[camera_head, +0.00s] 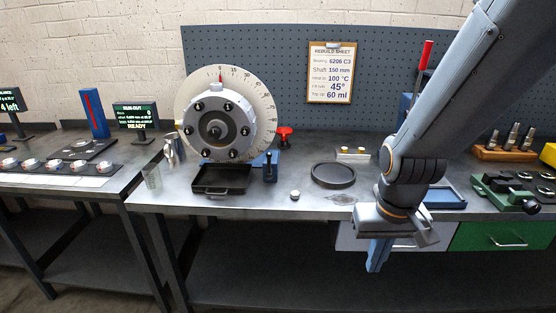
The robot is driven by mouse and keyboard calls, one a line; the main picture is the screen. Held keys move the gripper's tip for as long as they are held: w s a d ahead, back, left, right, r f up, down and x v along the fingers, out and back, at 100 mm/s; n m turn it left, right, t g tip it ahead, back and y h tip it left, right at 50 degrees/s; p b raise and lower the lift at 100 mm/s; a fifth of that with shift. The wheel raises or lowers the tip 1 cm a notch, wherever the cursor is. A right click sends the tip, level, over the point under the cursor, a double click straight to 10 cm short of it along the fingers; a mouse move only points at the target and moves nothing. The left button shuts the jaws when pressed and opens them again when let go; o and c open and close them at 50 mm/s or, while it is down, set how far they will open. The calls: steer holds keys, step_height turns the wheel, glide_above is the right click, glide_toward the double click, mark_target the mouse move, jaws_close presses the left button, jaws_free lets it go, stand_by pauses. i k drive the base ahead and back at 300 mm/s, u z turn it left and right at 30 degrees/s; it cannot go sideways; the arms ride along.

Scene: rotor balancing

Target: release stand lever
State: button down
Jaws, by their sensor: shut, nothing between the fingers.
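The rotor (214,124), a grey bolted hub in front of a pale graduated dial (256,90), stands on the bench at left of centre. At its right are a red knob (284,131) and a short dark upright handle (270,167) by a blue base. I cannot tell which of these two is the stand lever. My gripper (376,268) points down in front of the bench's front edge, right of centre. Its blue fingers are shut and empty. It is well apart from the rotor stand, to its right and nearer to me.
A black tray (222,191) sits below the rotor. A dark round dish (333,184) and a small silver knob-like piece (295,195) lie between stand and gripper. A green fixture (500,190) is at right. A rebuild sheet (331,72) hangs on the pegboard.

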mark_target(269, 175)
steer(key=z, duration=0.55)
steer(key=i, duration=1)
steer(key=u, duration=0.25)
